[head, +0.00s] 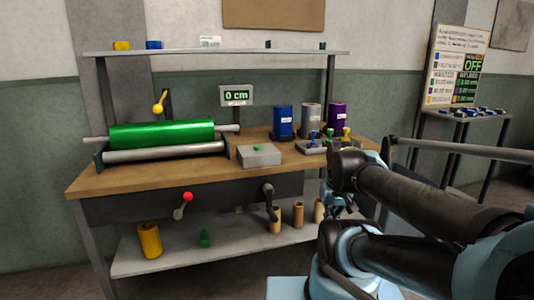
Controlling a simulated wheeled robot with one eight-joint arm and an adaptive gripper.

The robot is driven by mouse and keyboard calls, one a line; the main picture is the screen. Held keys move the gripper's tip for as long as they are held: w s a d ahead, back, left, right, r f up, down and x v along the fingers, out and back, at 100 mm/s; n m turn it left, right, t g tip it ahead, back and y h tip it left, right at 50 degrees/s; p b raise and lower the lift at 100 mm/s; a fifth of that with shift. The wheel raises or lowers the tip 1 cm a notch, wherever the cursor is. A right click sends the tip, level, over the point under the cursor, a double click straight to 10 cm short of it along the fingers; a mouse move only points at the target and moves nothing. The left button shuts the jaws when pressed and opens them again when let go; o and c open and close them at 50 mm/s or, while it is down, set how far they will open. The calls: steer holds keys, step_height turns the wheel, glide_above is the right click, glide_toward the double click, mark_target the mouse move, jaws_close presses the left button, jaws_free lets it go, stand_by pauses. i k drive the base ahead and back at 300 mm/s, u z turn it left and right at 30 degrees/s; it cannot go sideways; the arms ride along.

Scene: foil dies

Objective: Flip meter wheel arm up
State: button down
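A short arm with a yellow knob (159,103) stands behind the left part of the green foil roll (165,133); its lower end is hidden by the roll. A second lever with a red knob (187,197) is on the front of the bench, its grey end angled down to the left. I cannot tell for certain which of them is the meter wheel arm. The meter display (236,96) reads "0 cm". My gripper (338,208) is at the bench's front right, far from both levers and partly hidden by my arm; its fingers do not show clearly.
A dark crank handle (269,200) hangs at the front. The shelf below (190,262) holds several rolls. An upper shelf (210,53) spans the back.

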mark_target(158, 108)
steer(key=u, duration=1.4)
